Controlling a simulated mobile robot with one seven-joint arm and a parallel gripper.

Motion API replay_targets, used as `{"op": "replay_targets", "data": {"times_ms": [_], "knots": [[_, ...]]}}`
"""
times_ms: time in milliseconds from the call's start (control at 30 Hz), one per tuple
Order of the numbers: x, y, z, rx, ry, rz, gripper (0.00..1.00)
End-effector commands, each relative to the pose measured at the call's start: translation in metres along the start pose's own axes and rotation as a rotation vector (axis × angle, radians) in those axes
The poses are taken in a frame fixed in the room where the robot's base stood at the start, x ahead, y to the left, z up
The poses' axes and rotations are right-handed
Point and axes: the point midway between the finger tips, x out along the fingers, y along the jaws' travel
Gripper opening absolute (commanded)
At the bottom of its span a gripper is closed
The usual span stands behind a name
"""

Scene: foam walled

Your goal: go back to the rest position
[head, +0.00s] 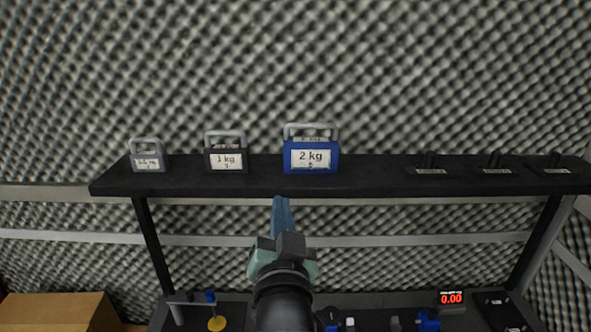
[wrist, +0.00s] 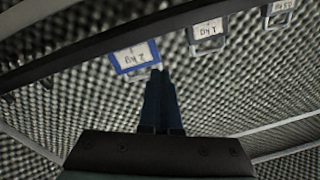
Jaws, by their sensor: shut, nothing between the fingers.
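My gripper (head: 280,200) is raised in front of the black shelf, below the blue 2 kg weight, with its blue fingers pointing toward the foam wall. In the wrist view its fingers (wrist: 161,75) lie side by side, shut with nothing between them. The fingertips overlap the lower edge of the 2 kg weight (wrist: 136,57) in that view; whether they touch it I cannot tell. The weight also shows upright on the shelf in the head view (head: 311,155).
The black shelf (head: 380,182) also bears a 1 kg weight (head: 227,158), a smaller grey weight (head: 147,159) and labelled empty holders at right. Below are a red display reading 0.00 (head: 451,298), small blue items and a cardboard box (head: 60,311) at lower left.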

Motion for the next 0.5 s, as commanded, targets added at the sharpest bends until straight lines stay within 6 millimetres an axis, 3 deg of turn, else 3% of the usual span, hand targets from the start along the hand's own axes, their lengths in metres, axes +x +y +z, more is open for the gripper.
{"op": "replay_targets", "data": {"times_ms": [33,100,233,300,400,500], "knots": [[-0.007,-0.010,-0.036,-0.040,0.090,-0.022,0.00],[-0.021,-0.026,-0.085,-0.102,0.203,-0.046,0.00],[-0.065,-0.053,-0.166,-0.218,0.416,-0.076,0.00],[-0.092,-0.066,-0.200,-0.274,0.516,-0.083,0.00],[-0.127,-0.079,-0.233,-0.336,0.629,-0.087,0.00],[-0.150,-0.088,-0.252,-0.376,0.699,-0.086,0.00]]}}
